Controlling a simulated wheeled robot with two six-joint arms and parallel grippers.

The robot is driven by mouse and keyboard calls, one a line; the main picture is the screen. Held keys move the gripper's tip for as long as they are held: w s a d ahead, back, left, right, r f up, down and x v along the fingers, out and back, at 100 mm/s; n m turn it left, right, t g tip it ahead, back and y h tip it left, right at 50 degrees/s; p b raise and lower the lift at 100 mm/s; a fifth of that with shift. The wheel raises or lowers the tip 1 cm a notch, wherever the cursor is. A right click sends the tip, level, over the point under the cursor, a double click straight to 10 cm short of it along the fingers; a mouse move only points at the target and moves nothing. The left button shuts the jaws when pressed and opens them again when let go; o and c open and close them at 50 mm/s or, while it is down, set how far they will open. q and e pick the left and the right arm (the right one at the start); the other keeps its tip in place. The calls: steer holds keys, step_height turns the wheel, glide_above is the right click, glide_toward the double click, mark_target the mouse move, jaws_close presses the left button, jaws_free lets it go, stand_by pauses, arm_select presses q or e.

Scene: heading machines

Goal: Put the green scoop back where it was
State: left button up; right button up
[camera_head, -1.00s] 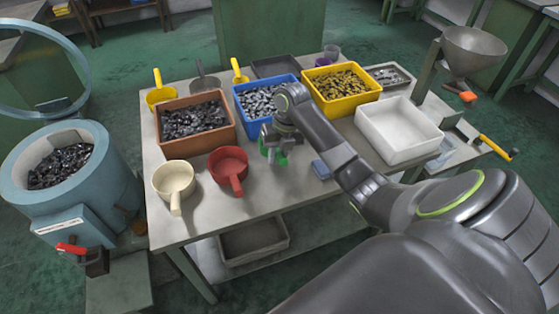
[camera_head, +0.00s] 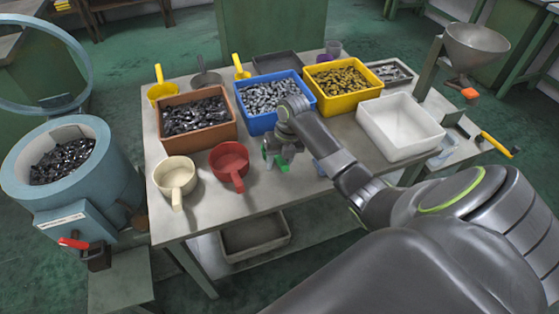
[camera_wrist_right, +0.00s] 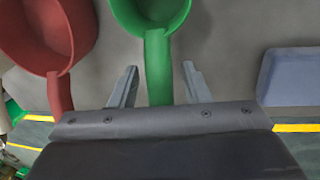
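The green scoop (camera_wrist_right: 152,15) is under my right gripper in the wrist view, its handle pointing back toward the gripper. My right gripper (camera_wrist_right: 161,72) has its two fingers apart, one on each side of the handle, with a visible gap on both sides. In the head view the right gripper (camera_head: 277,158) is low over the front of the table, right of the red scoop (camera_head: 230,162). Only bits of green show there; the arm hides the rest. I cannot tell whether the scoop touches the table. My left gripper is not in view.
A cream scoop (camera_head: 175,176) stands left of the red one. Brown (camera_head: 198,145), blue (camera_head: 262,122) and yellow (camera_head: 345,103) bins of parts stand behind.

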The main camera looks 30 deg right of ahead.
step_height(320, 180, up, 12)
steer(key=d, duration=0.2)
steer(key=shift+s, duration=0.35)
stand_by(0.6)
